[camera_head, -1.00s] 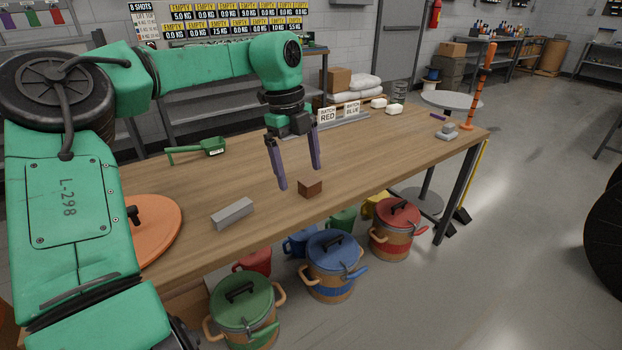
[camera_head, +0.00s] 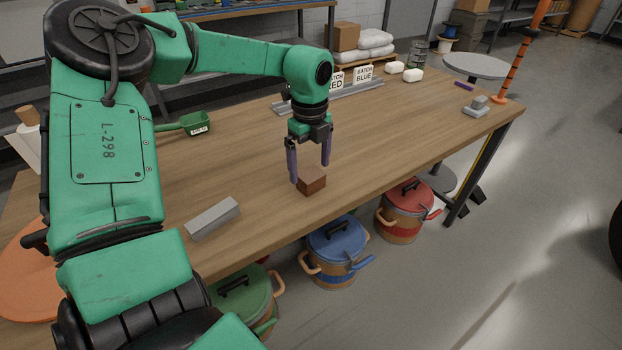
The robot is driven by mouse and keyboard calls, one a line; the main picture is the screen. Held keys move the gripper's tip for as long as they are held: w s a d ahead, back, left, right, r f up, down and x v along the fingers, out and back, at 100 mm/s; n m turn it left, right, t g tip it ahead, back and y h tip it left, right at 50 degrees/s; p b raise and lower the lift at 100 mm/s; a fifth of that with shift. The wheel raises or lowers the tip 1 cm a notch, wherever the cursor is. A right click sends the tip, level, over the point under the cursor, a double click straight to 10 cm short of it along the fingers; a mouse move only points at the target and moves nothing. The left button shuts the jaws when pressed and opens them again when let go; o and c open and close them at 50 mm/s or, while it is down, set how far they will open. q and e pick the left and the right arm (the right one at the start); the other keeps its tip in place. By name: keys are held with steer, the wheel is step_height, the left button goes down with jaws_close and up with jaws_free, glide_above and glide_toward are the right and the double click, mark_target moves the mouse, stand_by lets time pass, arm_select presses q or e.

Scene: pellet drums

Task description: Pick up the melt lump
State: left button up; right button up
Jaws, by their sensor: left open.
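A small reddish-brown block (camera_head: 311,183), which looks like the melt lump, lies on the wooden table near its front edge. My left gripper (camera_head: 310,172) points down right at the block. Its two purple fingers are apart, one by the block's left side and one behind its right side. I cannot tell whether they touch it. The block sits on the table. My right gripper is not in view.
A grey bar (camera_head: 212,219) lies left of the block. A green scoop (camera_head: 196,124) and an orange lid (camera_head: 30,275) are further left. Grey rails with batch signs (camera_head: 363,74) stand behind. Lidded drums, blue (camera_head: 336,240) and red (camera_head: 408,197) among them, stand below the front edge.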

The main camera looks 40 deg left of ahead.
mark_target(311, 173)
arm_select(q)
step_height(311, 173, down, 4)
steer(key=shift+w+f, duration=0.15)
steer(key=c, duration=1.3)
step_height(311, 173, up, 20)
steer(key=p, duration=0.1)
